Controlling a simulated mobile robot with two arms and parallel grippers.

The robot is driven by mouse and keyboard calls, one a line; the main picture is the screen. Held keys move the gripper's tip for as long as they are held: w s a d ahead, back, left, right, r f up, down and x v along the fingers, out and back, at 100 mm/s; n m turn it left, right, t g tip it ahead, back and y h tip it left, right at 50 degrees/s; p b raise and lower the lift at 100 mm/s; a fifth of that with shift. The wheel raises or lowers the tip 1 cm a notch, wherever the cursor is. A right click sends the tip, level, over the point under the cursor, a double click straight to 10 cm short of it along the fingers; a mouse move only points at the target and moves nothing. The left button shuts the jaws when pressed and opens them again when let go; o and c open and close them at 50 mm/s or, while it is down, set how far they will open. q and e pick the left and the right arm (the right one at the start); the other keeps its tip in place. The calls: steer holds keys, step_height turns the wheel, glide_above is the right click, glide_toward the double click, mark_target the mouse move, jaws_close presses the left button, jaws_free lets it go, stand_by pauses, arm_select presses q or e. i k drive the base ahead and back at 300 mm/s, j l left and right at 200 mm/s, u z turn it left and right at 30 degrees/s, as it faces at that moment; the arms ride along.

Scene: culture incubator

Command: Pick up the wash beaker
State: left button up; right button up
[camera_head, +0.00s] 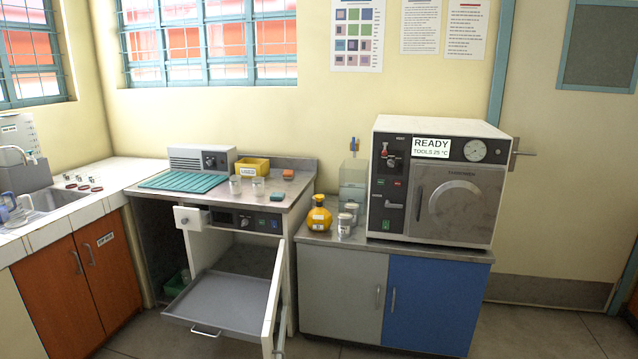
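I cannot tell for certain which vessel is the wash beaker. Two small clear beakers stand upright on the middle bench, a left one (235,185) and a right one (258,187), in front of a yellow bin. A clear and bluish vessel (14,211) shows by the sink at the left edge, partly cut off. Clear jars (345,222) stand beside a yellow round bottle (319,216) on the right cabinet. Neither of my grippers is in view.
A pulled-out grey tray (232,303) and an open white door (273,300) jut out below the middle bench. A white drawer (191,217) is also out. The sink (62,198) is at left.

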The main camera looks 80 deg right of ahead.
mark_target(258, 181)
steer(key=l+z, duration=0.1)
steer(key=z, duration=0.3)
steer(key=l+z, duration=0.1)
steer(key=z, duration=0.35)
steer(key=i+z, duration=0.1)
steer(key=z, duration=0.3)
steer(key=i+l+z, duration=0.1)
steer(key=z, duration=0.75)
steer(key=i+l, duration=0.1)
steer(key=i, duration=0.3)
steer(key=i+l+z, duration=0.1)
steer(key=i, duration=0.3)
